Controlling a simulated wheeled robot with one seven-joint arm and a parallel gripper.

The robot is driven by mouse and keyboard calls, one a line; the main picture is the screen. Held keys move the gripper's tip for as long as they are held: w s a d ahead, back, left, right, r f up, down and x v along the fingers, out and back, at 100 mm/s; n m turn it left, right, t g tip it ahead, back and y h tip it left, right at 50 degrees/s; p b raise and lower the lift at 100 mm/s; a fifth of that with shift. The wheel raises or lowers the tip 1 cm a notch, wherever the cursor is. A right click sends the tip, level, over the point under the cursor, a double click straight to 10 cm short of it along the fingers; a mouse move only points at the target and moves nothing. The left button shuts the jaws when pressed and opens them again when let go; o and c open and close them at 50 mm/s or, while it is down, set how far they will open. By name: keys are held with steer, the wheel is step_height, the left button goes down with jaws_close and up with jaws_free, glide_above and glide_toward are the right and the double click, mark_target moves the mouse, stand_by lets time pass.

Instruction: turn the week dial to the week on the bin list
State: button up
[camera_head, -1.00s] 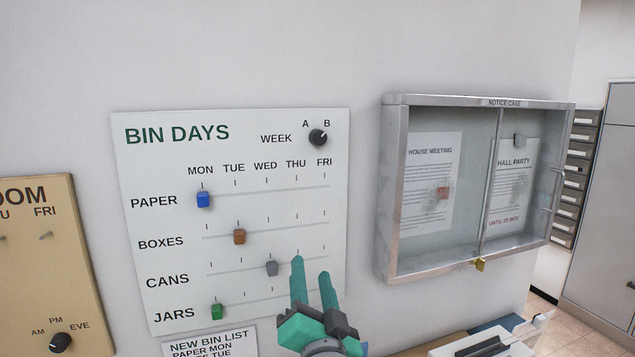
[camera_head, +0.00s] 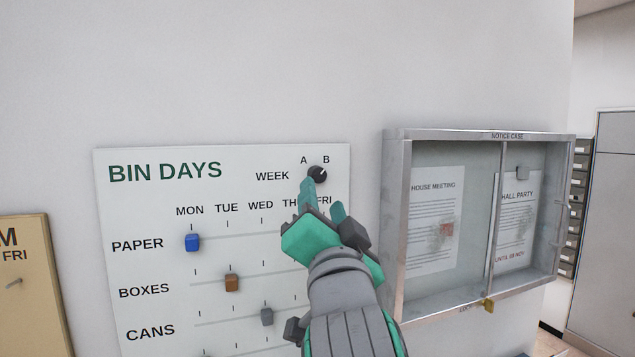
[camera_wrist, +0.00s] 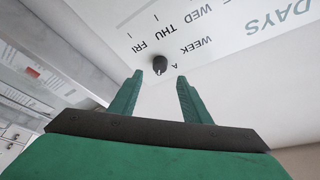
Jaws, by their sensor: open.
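The black week dial (camera_head: 318,174) is at the top right of the white BIN DAYS board (camera_head: 140,218), under the letters A and B. Its light mark points up and right, toward B. My gripper (camera_head: 323,196) is open and empty, just below and in front of the dial, and one fingertip overlaps the dial's lower left edge. In the wrist view the dial (camera_wrist: 159,63) shows beyond and between the two green fingertips (camera_wrist: 171,82), and I see no contact. The bin list is out of view now.
The board's blue slider (camera_head: 192,242), brown slider (camera_head: 231,282) and grey slider (camera_head: 267,317) sit left of my arm. A metal notice case (camera_head: 397,220) juts from the wall at right. A tan board (camera_head: 35,290) is at far left. The wall above is clear.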

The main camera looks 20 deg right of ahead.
mark_target(319, 178)
steer(key=x, duration=0.6)
steer(key=shift+w+d+r, duration=0.15)
steer(key=shift+w+d, duration=0.1)
steer(key=shift+w+r, duration=0.15)
steer(key=shift+w, duration=0.35)
steer(key=c, duration=1)
